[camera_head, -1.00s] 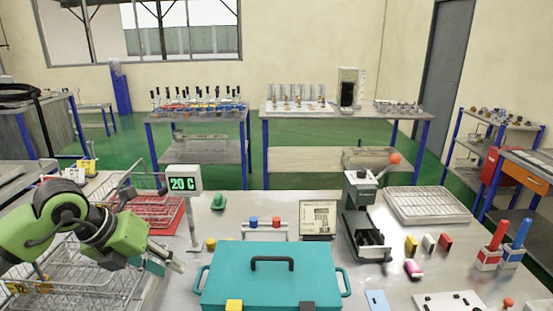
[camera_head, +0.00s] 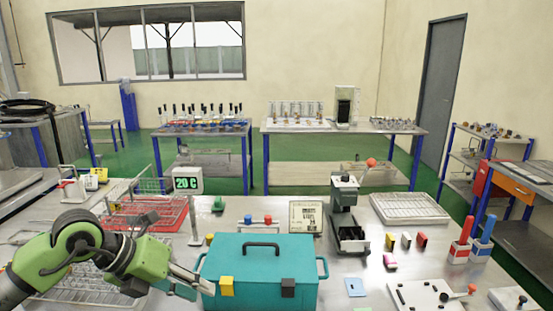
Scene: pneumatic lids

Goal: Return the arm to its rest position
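My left gripper (camera_head: 192,283) comes in from the lower left on a green and black arm. Its pale fingertips are close to the left front side of a teal box (camera_head: 258,272). I cannot tell whether they touch the box. Nothing is clearly seen between the fingers, and their gap is hard to make out. The box stands on the grey table with its lid down. It has a black handle (camera_head: 261,246) on top, a yellow latch (camera_head: 226,286) and a black latch (camera_head: 288,287) in front. My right gripper is not in view.
Wire baskets (camera_head: 75,285) lie under and behind my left arm. A green "20 C" display (camera_head: 188,181) stands behind it. A dark grey device (camera_head: 348,220), a wire-topped tray (camera_head: 409,208) and several small coloured blocks are to the right of the box.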

